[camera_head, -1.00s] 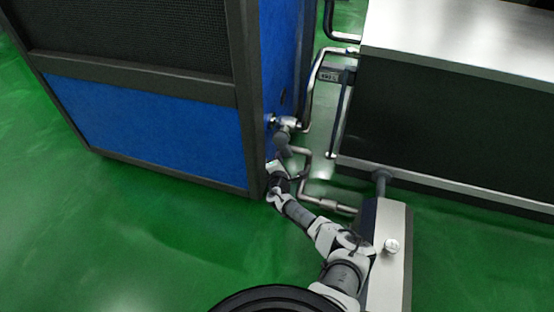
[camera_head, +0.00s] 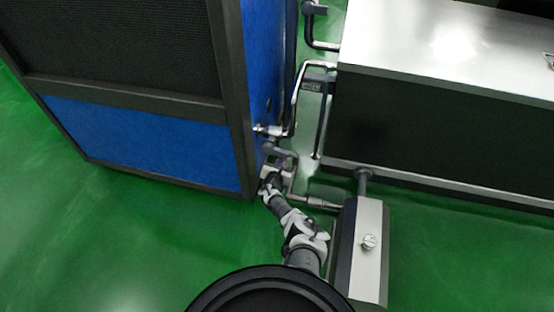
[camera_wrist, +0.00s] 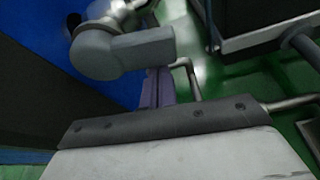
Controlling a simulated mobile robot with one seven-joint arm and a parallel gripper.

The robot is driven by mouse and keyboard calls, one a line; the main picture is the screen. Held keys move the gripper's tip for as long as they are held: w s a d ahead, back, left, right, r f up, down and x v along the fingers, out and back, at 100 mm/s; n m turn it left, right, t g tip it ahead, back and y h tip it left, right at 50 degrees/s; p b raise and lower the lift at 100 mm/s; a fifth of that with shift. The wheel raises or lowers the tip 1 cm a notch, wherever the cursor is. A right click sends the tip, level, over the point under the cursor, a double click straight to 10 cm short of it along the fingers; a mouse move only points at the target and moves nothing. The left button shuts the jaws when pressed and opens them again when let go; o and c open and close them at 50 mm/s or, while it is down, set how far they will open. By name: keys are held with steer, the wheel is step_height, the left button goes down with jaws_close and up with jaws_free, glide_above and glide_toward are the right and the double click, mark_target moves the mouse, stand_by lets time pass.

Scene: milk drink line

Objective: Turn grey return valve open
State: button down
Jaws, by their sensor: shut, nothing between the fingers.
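The grey return valve (camera_head: 281,152) is on the pipework beside the blue cabinet's right corner, low down. In the wrist view its grey rounded hub and blocky lever (camera_wrist: 140,50) fill the upper middle, with the lever pointing right. My gripper (camera_head: 272,178) is just below the valve in the head view, small and partly hidden by my wrist. In the wrist view its narrow fingers (camera_wrist: 156,82) are shut together, with their tips at the lever's lower edge. I cannot tell whether they touch it. Nothing is held between them.
The blue cabinet (camera_head: 150,135) stands close on the left of my gripper. A steel-topped dark tank (camera_head: 420,125) is on the right. Bent steel pipes (camera_head: 296,95) run through the gap between them. A narrow box with a knob (camera_head: 368,245) stands in front. Green floor is free at left.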

steer(key=shift+s+d+r+n+p, duration=0.1)
steer(key=shift+d+r+n+p, duration=0.2)
steer(key=shift+r+p, duration=0.3)
steer(key=shift+s, duration=0.1)
stand_by(0.5)
